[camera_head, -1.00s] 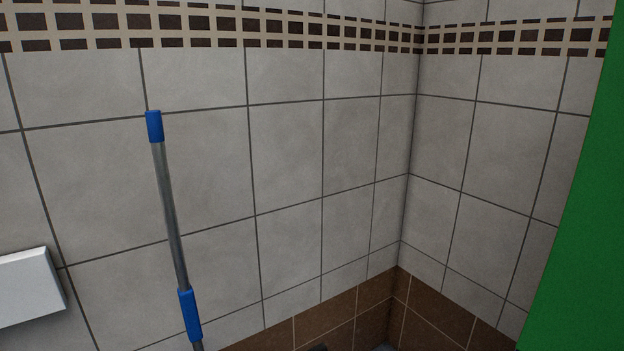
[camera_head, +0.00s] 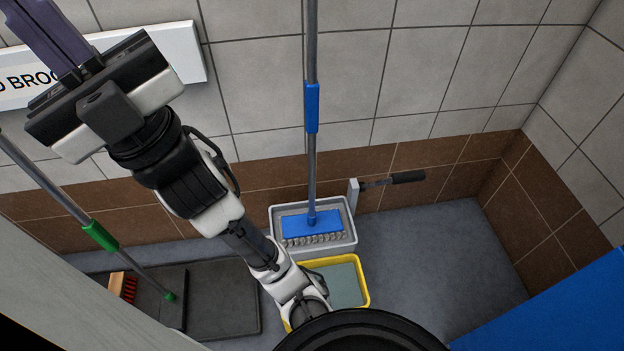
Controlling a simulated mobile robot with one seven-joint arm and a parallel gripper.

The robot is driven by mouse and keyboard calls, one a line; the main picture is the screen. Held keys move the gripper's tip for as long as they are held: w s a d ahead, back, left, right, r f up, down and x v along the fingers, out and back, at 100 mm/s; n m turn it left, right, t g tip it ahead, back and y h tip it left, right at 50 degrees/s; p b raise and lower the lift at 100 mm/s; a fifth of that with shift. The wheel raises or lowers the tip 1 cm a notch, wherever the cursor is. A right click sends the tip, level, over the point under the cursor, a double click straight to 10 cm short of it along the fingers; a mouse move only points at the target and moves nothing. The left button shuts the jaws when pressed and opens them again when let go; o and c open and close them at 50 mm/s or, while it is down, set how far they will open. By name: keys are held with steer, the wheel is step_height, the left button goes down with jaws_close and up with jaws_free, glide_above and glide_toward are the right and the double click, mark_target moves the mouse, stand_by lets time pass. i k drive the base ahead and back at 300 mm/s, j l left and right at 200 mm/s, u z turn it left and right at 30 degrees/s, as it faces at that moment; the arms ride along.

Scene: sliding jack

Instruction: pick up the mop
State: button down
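The mop (camera_head: 312,108) stands upright in the head view, with a grey metal pole, a blue grip and a blue head. Its head rests in a light grey bucket (camera_head: 348,243), and its pole top is cut off by the upper edge. My gripper (camera_head: 42,32) is at the upper left, with dark purple fingers pointing up and left toward the wall. It is well left of the mop pole and apart from it. The fingertips are at or past the frame edge, so their opening does not show clearly.
A yellow bucket (camera_head: 364,286) sits in front of the grey one, partly behind my arm. A dark lever (camera_head: 405,177) sticks out right. A green-gripped pole (camera_head: 98,236) and a red-bristled brush (camera_head: 123,287) are at left. A blue panel (camera_head: 560,315) fills the lower right. Floor right of the buckets is clear.

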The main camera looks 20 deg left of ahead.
mark_target(313, 226)
steer(key=j+u, duration=0.1)
steer(key=u, duration=0.3)
steer(key=i+u, duration=0.15)
steer(key=u, duration=0.25)
steer(key=i+j+u, duration=0.1)
steer(key=u, duration=0.65)
steer(key=i, duration=0.05)
